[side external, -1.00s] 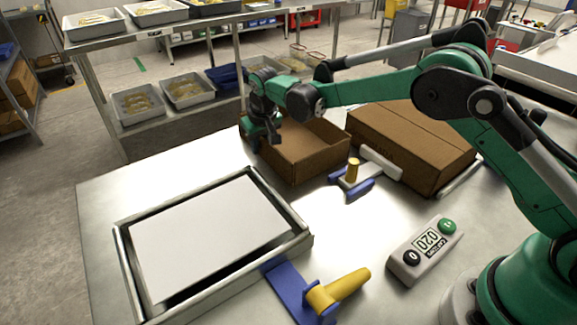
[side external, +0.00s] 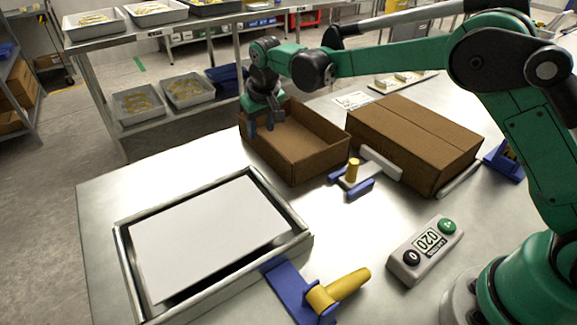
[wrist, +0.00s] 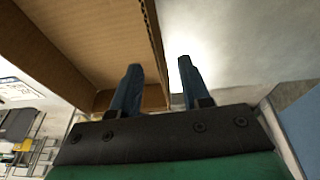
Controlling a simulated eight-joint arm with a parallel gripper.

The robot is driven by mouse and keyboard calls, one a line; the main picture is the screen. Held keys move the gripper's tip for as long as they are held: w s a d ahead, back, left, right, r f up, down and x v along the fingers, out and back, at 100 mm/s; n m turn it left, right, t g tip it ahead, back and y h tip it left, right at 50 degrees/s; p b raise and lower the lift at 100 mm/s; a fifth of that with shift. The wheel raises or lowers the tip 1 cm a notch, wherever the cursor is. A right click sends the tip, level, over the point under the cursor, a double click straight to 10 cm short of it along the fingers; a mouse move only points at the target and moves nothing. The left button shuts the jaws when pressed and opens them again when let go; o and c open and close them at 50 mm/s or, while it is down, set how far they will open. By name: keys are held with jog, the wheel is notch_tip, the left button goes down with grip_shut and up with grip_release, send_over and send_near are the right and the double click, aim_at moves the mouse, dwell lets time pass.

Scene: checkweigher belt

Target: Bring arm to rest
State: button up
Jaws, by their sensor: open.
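My gripper (side external: 261,130) is open and empty, pointing down at the left edge of an open brown cardboard box (side external: 310,160). In the wrist view, its two blue fingers (wrist: 158,68) stand apart. The box's wall edge shows between them, with the box interior (wrist: 85,40) behind the left finger and bright steel table behind the right one. I cannot tell whether the fingers touch the wall. The box looks empty where I can see inside; its left corner is partly hidden by my gripper.
A closed brown carton (side external: 415,140) stands right of the open box. In front are a blue and yellow clamp (side external: 352,178), a weigh plate (side external: 210,235), a yellow-handled blue device (side external: 335,292) and a display unit (side external: 425,250). The table (side external: 120,190) is clear left of the box.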

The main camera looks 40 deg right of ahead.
jog(key=s+d+r+t, duration=0.1)
jog(key=s+d+r, duration=0.2)
jog(key=s+r, duration=0.3)
jog(key=s+d+t, duration=0.3)
jog(key=s+d, duration=0.1)
jog(key=s, duration=1.2)
jog(key=shift+r+y, duration=0.3)
jog(key=shift+r, duration=0.1)
